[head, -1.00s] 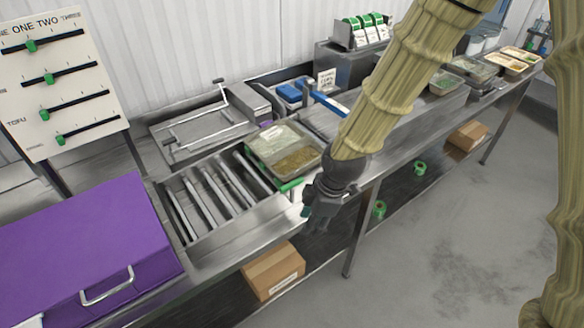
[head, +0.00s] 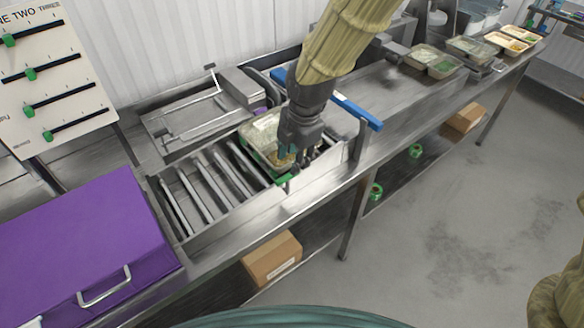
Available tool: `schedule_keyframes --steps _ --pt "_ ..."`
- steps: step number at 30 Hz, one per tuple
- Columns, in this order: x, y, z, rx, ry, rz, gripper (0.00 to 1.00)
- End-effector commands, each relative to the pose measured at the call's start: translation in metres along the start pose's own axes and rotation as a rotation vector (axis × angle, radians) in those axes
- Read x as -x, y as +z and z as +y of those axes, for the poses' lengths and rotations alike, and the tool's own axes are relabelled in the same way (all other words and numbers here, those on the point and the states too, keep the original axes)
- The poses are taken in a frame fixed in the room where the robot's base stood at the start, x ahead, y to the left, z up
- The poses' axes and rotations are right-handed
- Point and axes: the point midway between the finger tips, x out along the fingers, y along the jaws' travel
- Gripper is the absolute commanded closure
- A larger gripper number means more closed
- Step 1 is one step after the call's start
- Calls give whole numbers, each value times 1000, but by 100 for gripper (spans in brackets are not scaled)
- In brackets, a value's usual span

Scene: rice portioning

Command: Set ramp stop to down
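A green piece (head: 287,177), which may be the ramp stop's handle, shows at the front right end of the roller ramp (head: 214,187). Whether the stop is up or down cannot be made out. A clear-lidded food tray (head: 259,137) lies at the ramp's right end, just behind the green piece. My gripper (head: 297,160) points down over the tray's right side, close to the green piece. Its dark fingers are small and partly merge with the tray, so I cannot tell whether they are open or touch anything. My wrist hides part of the tray.
A blue bar (head: 357,112) crosses the steel counter just right of my gripper. A purple box (head: 85,245) stands at the left, and a metal frame (head: 200,115) lies behind the ramp. More food trays (head: 435,62) stand at the far right.

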Motion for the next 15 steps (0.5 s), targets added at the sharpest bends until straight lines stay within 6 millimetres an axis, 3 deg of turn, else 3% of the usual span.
schedule_keyframes --steps 15 --pt "-57 2 -2 -4 0 -1 63"
